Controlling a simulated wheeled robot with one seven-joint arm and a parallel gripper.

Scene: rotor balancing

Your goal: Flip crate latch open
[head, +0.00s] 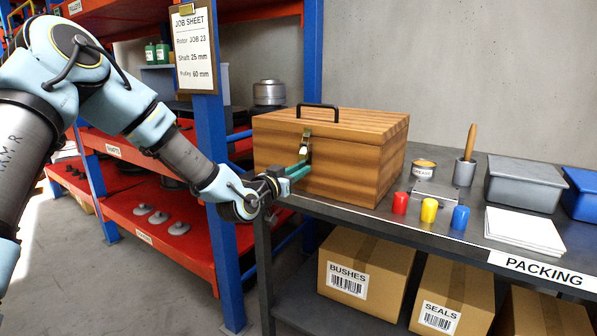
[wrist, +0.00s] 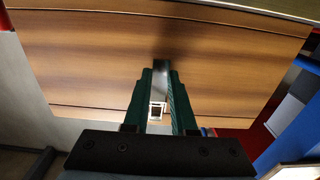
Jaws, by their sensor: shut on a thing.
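The wooden crate (head: 350,160) stands shut on the dark packing bench, a black handle on its lid. Its metal latch (head: 305,141) is on the front face, just below the lid. My gripper (head: 301,168), with green fingers, reaches in from the left at the lower end of the latch. In the wrist view the fingers (wrist: 160,85) are shut on the latch, whose metal strip (wrist: 157,108) shows between them against the wood. The fingers hide part of the latch, so its exact position is hard to tell.
On the bench (head: 385,213), right of the crate, are a grease tin (head: 424,169), red, yellow and blue caps (head: 429,211), a cup with a wooden-handled tool (head: 465,171), a grey bin (head: 524,186) and white sheets (head: 524,232). A blue rack post (head: 213,150) stands close behind my arm.

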